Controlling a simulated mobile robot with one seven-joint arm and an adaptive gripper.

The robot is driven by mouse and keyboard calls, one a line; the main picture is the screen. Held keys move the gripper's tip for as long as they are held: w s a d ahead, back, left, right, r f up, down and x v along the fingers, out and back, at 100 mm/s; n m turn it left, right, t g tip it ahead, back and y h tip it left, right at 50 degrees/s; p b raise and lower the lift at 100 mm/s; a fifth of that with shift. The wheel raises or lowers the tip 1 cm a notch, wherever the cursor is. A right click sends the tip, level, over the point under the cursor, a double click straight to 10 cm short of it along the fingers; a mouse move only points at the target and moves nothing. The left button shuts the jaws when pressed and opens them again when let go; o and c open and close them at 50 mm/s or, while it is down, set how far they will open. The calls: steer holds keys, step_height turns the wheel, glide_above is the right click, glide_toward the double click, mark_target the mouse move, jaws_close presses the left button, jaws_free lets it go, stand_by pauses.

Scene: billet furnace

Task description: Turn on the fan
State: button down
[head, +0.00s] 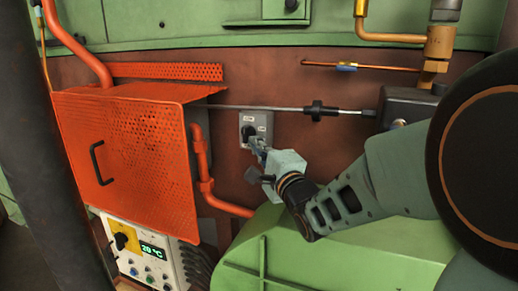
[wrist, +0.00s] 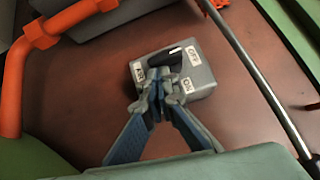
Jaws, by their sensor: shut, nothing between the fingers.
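The fan switch is a grey box (wrist: 203,78) with a black rotary knob (wrist: 167,57) and small white labels; one seems to read ON, another OFF. The knob's white mark points to the upper right, toward the label that seems to read OFF. The box also shows on the brown wall in the head view (head: 264,121). My gripper (wrist: 154,76) is shut and empty, its fingertips right at the knob and covering part of it. In the head view my gripper (head: 257,147) reaches the lower part of the box from the right. I cannot tell whether the tips touch the knob.
An orange perforated guard (head: 130,160) and orange pipe (head: 202,165) stand left of the switch. A thin metal rod (head: 270,109) runs just above it. A control panel (head: 140,255) showing 20 °C is at lower left. A green housing (head: 330,250) lies below my arm.

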steer(key=shift+a+f+m+t+b, duration=0.1)
steer(key=shift+f+m+t+b, duration=0.3)
steer(key=shift+b, duration=0.65)
steer(key=shift+a+b, duration=0.1)
steer(key=shift+b, duration=0.75)
steer(key=shift+w+a+f+b, duration=0.2)
steer(key=shift+a+f+b, duration=0.2)
steer(key=shift+b, duration=0.7)
steer(key=shift+r, duration=0.1)
